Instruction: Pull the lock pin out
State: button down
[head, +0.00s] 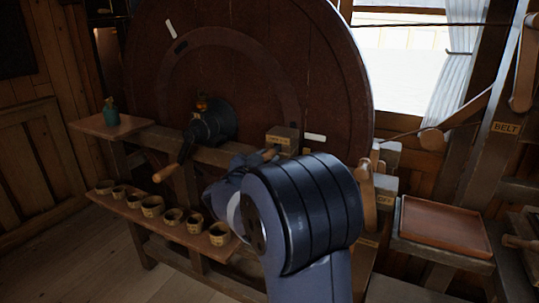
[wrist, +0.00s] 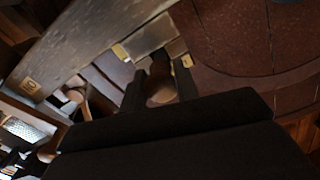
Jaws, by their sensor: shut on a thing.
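The lock pin's wooden handle (wrist: 160,88) shows between the two dark fingers of my gripper (wrist: 160,76) in the wrist view. My gripper is shut on it. In the head view my gripper (head: 250,163) is beside a small labelled wooden block (head: 283,136) in front of the big round wooden wheel (head: 330,75). A bit of the pin's wooden handle (head: 270,154) shows at the fingers, close to the block. The pin's shaft is hidden, so I cannot tell how far it sits in the block.
A dark hub (head: 212,124) with a wooden crank handle (head: 166,173) is left of my gripper. Several small cups line a low shelf (head: 128,208). A teal bottle (head: 111,112) stands at left. Upright levers (head: 367,195) and a reddish-brown tray (head: 445,226) are at right.

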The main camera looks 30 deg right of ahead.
jog(key=shift+s+a+f, duration=0.1)
jog(key=shift+s+a, duration=0.25)
jog(key=shift+a, duration=0.05)
jog(key=c, duration=1.1)
grip_release()
jog(key=shift+a, duration=0.15)
jog(key=shift+o, duration=0.2)
jog(key=shift+s, duration=0.1)
jog(key=v, duration=1)
jog(key=shift+s+a, duration=0.25)
jog(key=shift+a, duration=0.05)
